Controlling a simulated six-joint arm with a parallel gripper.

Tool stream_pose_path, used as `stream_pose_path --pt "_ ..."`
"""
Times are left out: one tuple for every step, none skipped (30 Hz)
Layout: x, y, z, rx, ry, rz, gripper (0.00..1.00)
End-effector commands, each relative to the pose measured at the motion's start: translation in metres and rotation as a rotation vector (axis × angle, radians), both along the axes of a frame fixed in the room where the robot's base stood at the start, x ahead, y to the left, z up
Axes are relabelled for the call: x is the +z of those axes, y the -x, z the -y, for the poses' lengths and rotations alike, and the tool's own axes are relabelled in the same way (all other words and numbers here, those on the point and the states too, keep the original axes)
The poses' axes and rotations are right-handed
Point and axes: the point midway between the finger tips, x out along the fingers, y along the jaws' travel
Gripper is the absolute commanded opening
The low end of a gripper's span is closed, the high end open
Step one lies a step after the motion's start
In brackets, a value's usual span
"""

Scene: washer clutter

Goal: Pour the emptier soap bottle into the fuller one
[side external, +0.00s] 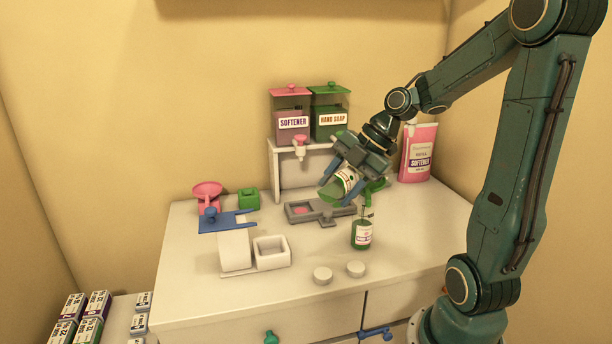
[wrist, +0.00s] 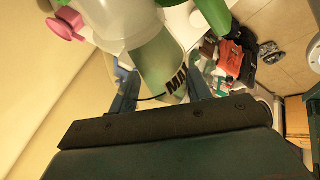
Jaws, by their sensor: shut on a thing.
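My gripper (side external: 342,192) is shut on a soap bottle (side external: 346,182) with green liquid and a white label. The bottle is tipped well over, above the counter. It fills the middle of the wrist view (wrist: 160,60), between my two fingers (wrist: 162,92), with part of a black-lettered label showing. A second soap bottle (side external: 362,235), clear with green liquid and a label, stands upright on the counter just below and right of it. I cannot tell where the held bottle's mouth is against the standing bottle's neck, or whether liquid flows.
Two white round caps (side external: 322,275) (side external: 356,269) lie in front. Softener (side external: 292,122) and hand soap (side external: 331,120) dispensers stand behind, over a grey tray (side external: 300,213). A pink softener container (side external: 418,152) is at the back right.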

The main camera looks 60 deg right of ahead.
Motion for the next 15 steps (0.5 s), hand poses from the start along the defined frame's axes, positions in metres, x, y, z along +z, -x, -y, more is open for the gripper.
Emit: stream_pose_path --pt "0.0007 -0.0001 0.0006 -0.001 -0.006 0.001 0.24" --pt "0.0011 -0.0002 0.0004 0.0 -0.009 0.002 0.24" --pt "0.0015 -0.0002 0.0003 0.0 -0.013 0.003 0.24" --pt "0.0018 -0.0002 0.0003 0.001 -0.016 0.003 0.24" --pt "0.0021 -0.0001 0.0003 0.0 -0.018 0.004 0.24" --pt "0.0025 -0.0002 0.0004 0.0 -0.022 0.004 0.24" --pt "0.0027 -0.0001 0.0006 0.0 -0.025 0.005 0.24" --pt "0.0031 -0.0001 0.0006 0.0 -0.027 0.005 0.24" --pt "0.0035 -0.0001 0.0005 0.0 -0.032 0.006 0.24" --pt "0.0038 0.0 0.0005 0.0 -0.035 0.006 0.24" --pt "0.0041 0.0 0.0005 0.0 -0.038 0.007 0.24" --pt "0.0043 0.0 0.0006 -0.001 -0.042 0.007 0.24" --pt "0.0046 0.0 0.0006 -0.001 -0.044 0.008 0.24" --pt "0.0048 0.0 0.0006 0.0 -0.047 0.008 0.24" --pt "0.0052 0.0 0.0005 0.0 -0.051 0.01 0.24"
